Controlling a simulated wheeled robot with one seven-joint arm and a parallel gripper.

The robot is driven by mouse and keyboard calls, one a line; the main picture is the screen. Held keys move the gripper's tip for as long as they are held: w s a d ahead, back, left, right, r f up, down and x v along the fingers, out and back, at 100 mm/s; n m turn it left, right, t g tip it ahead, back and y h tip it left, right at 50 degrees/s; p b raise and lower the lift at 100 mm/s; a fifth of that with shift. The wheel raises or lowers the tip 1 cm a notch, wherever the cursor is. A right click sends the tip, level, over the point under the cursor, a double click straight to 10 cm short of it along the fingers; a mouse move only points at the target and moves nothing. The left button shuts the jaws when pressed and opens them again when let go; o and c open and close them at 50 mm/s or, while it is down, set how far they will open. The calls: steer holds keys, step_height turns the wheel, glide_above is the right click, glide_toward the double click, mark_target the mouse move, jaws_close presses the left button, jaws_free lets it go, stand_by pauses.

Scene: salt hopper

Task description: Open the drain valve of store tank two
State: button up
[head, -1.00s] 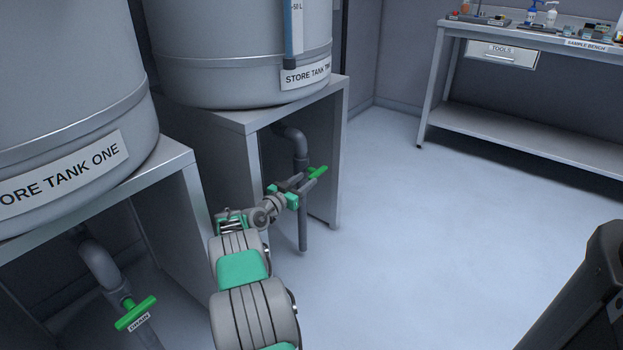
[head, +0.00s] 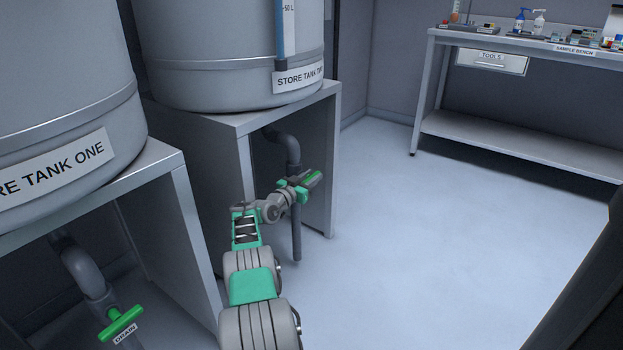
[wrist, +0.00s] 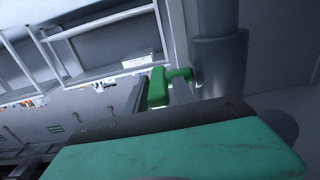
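Store tank two (head: 235,50) is a grey tank on a metal stand, with its name label at the lower right. Its drain pipe (head: 293,150) bends down below it. The green drain valve handle (head: 313,177) is on this pipe, partly hidden by my gripper. In the wrist view the green handle (wrist: 158,88) lies between the fingers, beside the grey pipe (wrist: 218,60). The fingers look apart, with some gap around the handle; contact cannot be told.
Store tank one (head: 60,80) stands at the left on its own stand, with a similar green handle (head: 121,323) labelled drain. The stand of tank two (head: 320,150) has side panels close around the pipe. A sample bench (head: 510,155) is at the back right. Open floor lies between.

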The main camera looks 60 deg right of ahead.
jaws_close()
steer(key=shift+h, duration=0.8)
steer(key=shift+o, duration=1.6)
jaws_free()
steer(key=shift+a, duration=0.1)
